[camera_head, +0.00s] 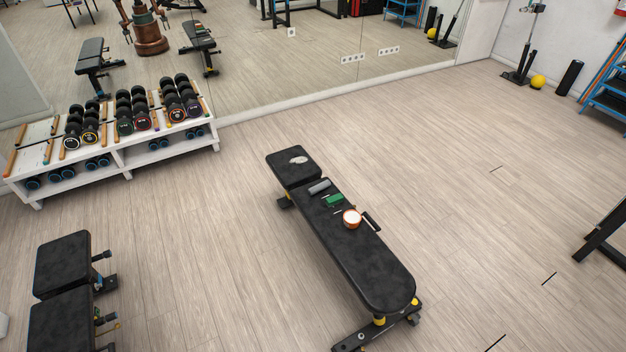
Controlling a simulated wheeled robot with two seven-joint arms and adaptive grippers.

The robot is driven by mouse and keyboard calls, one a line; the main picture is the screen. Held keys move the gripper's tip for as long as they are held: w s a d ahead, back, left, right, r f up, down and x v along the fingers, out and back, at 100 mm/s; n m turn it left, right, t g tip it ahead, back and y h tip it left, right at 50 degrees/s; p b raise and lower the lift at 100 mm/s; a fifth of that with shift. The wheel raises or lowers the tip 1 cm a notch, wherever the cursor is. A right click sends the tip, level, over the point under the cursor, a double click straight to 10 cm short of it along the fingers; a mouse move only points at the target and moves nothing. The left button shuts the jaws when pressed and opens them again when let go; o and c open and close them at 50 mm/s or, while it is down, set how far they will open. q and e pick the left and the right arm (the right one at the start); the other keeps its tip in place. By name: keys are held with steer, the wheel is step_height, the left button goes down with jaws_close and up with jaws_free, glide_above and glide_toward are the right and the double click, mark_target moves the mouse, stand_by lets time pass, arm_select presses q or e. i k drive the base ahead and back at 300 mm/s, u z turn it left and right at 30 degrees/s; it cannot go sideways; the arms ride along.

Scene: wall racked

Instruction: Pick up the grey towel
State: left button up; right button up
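A small grey rolled item (319,187), which looks like the grey towel, lies across the black padded bench (375,265) in the middle of the room, near the gap between its short and long pads. A green item (335,200) lies just beside it, towards the near end. A round orange-rimmed container with a pale top (352,217) stands further along the pad, with a dark bar-like object (371,221) at its right. A small pale flat item (299,160) lies on the short far pad. Neither of my grippers is in view.
A white rack (128,165) with dumbbells stands against the mirror wall at left. Another black bench (62,264) is at lower left. A yellow ball (538,82) and a black roller (570,78) are at the far right. Open wooden floor surrounds the middle bench.

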mark_target(326, 184)
steer(key=u, duration=1.1)
steer(key=i, duration=3)
steer(key=z, duration=3.55)
